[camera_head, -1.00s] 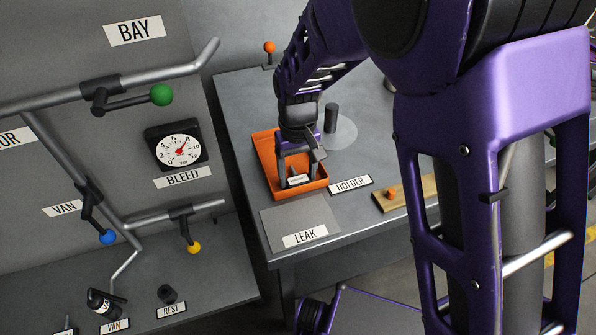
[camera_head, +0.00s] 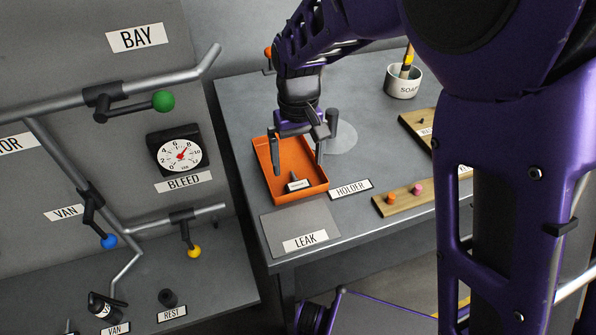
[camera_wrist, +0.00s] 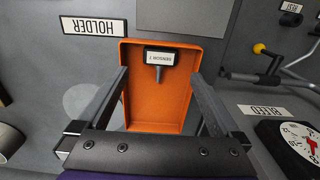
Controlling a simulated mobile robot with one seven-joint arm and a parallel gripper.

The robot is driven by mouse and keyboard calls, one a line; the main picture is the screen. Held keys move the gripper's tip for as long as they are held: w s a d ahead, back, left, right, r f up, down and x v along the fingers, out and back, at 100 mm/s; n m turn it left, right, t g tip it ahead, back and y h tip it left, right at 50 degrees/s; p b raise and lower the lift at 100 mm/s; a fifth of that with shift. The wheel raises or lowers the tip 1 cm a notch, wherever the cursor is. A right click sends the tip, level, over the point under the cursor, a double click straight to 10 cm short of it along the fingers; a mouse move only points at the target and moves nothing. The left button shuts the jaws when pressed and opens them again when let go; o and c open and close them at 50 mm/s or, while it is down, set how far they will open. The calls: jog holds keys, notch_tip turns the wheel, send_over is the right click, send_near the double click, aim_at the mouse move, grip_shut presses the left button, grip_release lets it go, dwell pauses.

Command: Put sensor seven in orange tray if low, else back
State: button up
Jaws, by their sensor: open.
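The sensor (camera_head: 298,185), a small dark stem with a white-labelled block, lies in the orange tray (camera_head: 312,194), near its front end. In the wrist view the label on the sensor (camera_wrist: 160,58) is upside down and seems to read SENSOR 7. The orange tray (camera_wrist: 158,108) holds nothing else that I can see. My gripper (camera_head: 298,164) is open and empty above the tray, its fingers spread wide. The sensor is clear of both fingers. The round BLEED gauge (camera_head: 180,152) has a red needle pointing up and right.
A grey LEAK pad (camera_head: 290,222) lies in front of the tray. A HOLDER label (camera_head: 350,189), a wooden board with pegs (camera_head: 405,197) and a SOAP pot (camera_head: 403,83) are to the right. Pipes with coloured valve knobs (camera_head: 163,101) stand at left.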

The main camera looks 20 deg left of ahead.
notch_tip(320, 180, up, 6)
jog(key=shift+f, duration=0.1)
jog(key=shift+s, duration=0.1)
dwell(0.5)
